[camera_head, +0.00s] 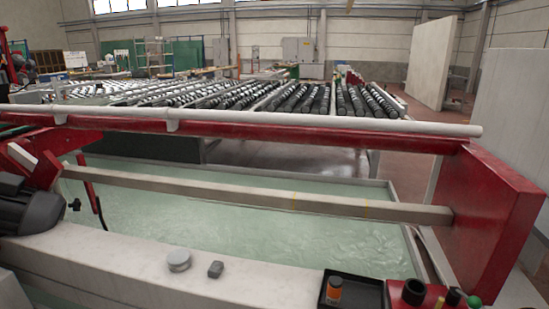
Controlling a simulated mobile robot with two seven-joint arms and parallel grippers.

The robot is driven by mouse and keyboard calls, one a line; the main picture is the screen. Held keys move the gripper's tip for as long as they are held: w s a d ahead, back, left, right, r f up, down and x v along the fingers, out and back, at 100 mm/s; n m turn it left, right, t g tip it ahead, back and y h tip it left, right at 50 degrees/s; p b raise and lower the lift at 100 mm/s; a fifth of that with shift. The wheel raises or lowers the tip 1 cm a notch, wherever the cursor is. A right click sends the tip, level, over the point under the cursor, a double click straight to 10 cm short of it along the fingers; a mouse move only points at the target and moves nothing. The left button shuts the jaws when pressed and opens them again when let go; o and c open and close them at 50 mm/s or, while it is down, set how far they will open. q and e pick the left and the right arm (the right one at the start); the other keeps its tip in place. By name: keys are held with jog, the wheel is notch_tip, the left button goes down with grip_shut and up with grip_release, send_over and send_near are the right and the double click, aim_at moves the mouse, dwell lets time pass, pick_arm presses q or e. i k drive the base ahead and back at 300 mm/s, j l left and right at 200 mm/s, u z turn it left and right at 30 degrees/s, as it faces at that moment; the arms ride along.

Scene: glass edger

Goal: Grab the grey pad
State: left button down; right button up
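A small dark grey pad (216,269), block-shaped, lies on the light grey machine ledge at the bottom centre of the head view. A round light grey disc-like object (179,260) sits just left of it, apart from it. Neither of my grippers shows in this view, so I cannot see where they are relative to the pad.
The ledge (110,265) also carries a black tray (361,293) with an orange-and-black cylinder (334,288). Red fittings with knobs (414,292) stand right of it. A beam (260,196) crosses behind, above a water basin (300,235). A red end plate (490,220) stands right.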

aim_at(216, 268)
jog(key=i+j+z, duration=0.35)
jog(key=j, duration=0.6)
jog(key=i+j+z, duration=0.1)
jog(key=j+z, duration=0.25)
jog(key=j, duration=0.6)
jog(key=j+z, duration=0.35)
jog(key=j, duration=0.65)
